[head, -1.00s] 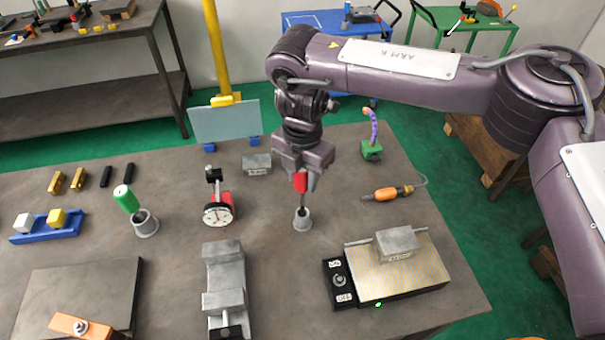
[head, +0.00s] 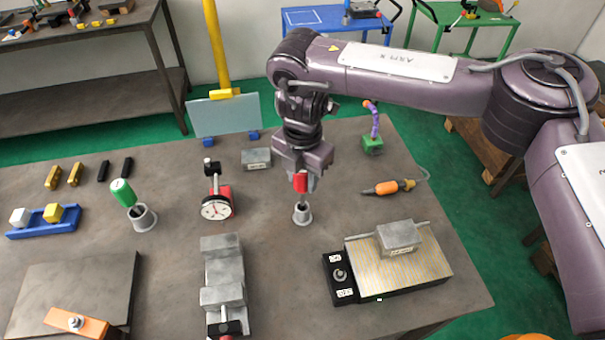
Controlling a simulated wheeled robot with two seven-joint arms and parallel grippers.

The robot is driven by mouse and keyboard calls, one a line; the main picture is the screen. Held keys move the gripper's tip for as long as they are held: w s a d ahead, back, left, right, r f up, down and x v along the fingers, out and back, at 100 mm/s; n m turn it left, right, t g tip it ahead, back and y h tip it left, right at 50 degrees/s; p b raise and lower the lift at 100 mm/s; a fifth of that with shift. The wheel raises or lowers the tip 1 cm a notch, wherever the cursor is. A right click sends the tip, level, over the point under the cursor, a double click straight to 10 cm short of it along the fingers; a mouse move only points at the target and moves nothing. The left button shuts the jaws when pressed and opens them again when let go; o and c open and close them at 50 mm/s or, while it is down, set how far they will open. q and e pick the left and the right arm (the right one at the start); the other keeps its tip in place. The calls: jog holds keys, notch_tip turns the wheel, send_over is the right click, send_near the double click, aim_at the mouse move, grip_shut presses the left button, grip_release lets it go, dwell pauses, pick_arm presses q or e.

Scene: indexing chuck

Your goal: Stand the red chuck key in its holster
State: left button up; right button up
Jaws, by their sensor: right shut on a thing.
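The red chuck key (head: 300,183) is upright in my right gripper (head: 301,174), which is shut on its red handle. A short length of its shaft shows below the handle and runs down into the mouth of a grey holster (head: 302,214) on the bench. The handle is still a little above the holster's rim. How deep the tip sits inside is hidden. A second grey holster (head: 144,218) at the left has a green-handled tool (head: 123,193) leaning in it. My left gripper is not in view.
A dial gauge (head: 216,208) and a grey vise (head: 222,270) stand left of the red key. A magnetic plate with a grey block (head: 397,238) is at the right front. An orange-handled tool (head: 386,188) lies behind it. The bench right around the key's holster is clear.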

jog(key=shift+f+b, duration=0.95)
jog(key=shift+f, duration=0.65)
jog(key=o, duration=1.2)
jog(key=shift+c, duration=0.2)
jog(key=shift+r, duration=0.1)
jog(key=shift+r, duration=0.35)
notch_tip(320, 180, up, 7)
jog(key=shift+f+b, duration=0.1)
jog(key=shift+b, duration=0.3)
